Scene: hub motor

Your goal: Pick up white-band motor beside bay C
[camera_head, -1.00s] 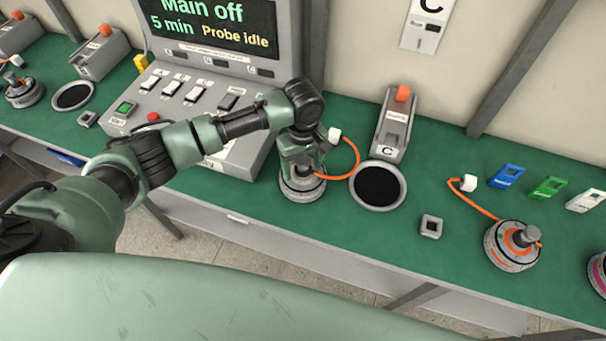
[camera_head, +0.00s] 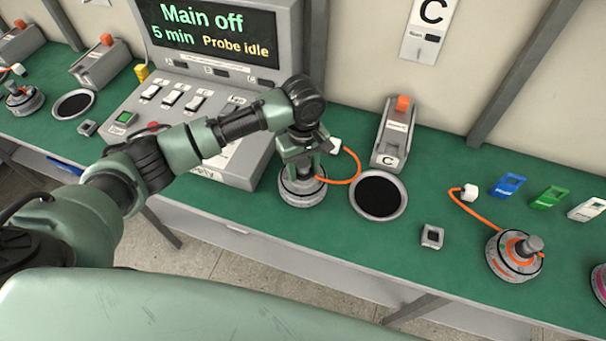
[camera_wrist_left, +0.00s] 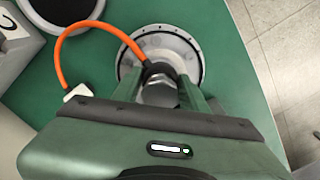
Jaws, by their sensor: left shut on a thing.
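The motor beside bay C (camera_head: 301,190) is a round grey hub on the green bench, left of the bay's dark round pad. An orange cable with a white plug (camera_head: 335,145) loops from it to the right. My left gripper (camera_head: 302,166) comes down from above and is shut on the motor's central shaft. In the left wrist view the motor (camera_wrist_left: 190,50) lies under my gripper (camera_wrist_left: 165,88), with the fingers on either side of the shaft. The motor appears upright and at bench level; any gap below it cannot be made out. My right gripper is not in view.
Bay C has a dark round pad (camera_head: 378,195) and a grey stand with an orange top (camera_head: 392,140). A control console (camera_head: 225,150) stands close on the left. A small square socket (camera_head: 432,237) and an orange-banded motor (camera_head: 514,255) are to the right.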

